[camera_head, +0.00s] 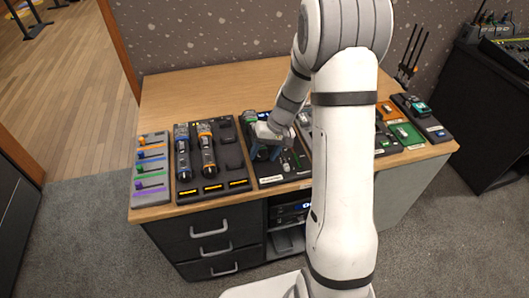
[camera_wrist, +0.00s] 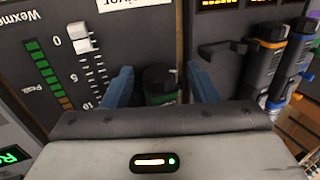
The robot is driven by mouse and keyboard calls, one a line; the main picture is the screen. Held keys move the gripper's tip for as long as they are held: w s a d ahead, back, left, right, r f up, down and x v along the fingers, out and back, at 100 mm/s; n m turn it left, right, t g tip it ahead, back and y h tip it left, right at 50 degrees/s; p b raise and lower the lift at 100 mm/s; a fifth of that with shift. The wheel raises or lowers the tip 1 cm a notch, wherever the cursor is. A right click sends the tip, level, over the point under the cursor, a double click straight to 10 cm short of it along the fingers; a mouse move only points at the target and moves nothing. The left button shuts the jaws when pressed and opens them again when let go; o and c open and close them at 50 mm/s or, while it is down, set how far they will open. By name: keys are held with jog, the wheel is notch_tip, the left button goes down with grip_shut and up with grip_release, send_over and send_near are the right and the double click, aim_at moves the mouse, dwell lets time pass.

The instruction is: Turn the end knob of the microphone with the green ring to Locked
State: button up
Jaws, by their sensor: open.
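A dark cylinder with a green band, which looks like the green-ringed microphone (camera_wrist: 160,92), shows in the wrist view between my fingers. My gripper (camera_wrist: 161,76) is open, with one blue finger on each side of it and a gap at each side. The rest of the microphone is hidden behind my gripper body, and I cannot read the knob's setting. In the head view my gripper (camera_head: 265,153) is over the dark fader panel (camera_head: 270,180). A green patch (camera_head: 250,115) shows just behind it.
A charger tray (camera_head: 213,190) left of my gripper holds a blue-ringed microphone (camera_head: 183,152) and an orange-ringed microphone (camera_head: 206,150). A white fader (camera_wrist: 82,40) stands close to my gripper in the wrist view. A panel of coloured faders (camera_head: 151,190) sits at the table's left end.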

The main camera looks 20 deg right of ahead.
aim_at(265, 152)
jog(key=p, duration=0.1)
jog(key=h+p, duration=0.1)
jog(key=p, duration=0.1)
jog(key=shift+s+a+r, duration=0.1)
jog(key=shift+a+r, duration=0.05)
jog(key=shift+r, duration=0.2)
jog(key=h+p, duration=0.2)
jog(key=p, duration=0.1)
jog(key=shift+a, duration=0.2)
jog(key=r, duration=0.4)
jog(key=d+r, duration=0.1)
jog(key=r, duration=0.1)
jog(key=shift+r+b, duration=0.3)
jog(key=shift+b, duration=0.1)
jog(key=s+r+t+h+p, duration=0.1)
jog(key=s+r+t, duration=0.1)
jog(key=s+r, duration=1.5)
jog(key=shift+s+a+r+t+p, duration=0.25)
jog(key=shift+a+r+t+p, duration=0.05)
jog(key=shift+a+r, duration=0.05)
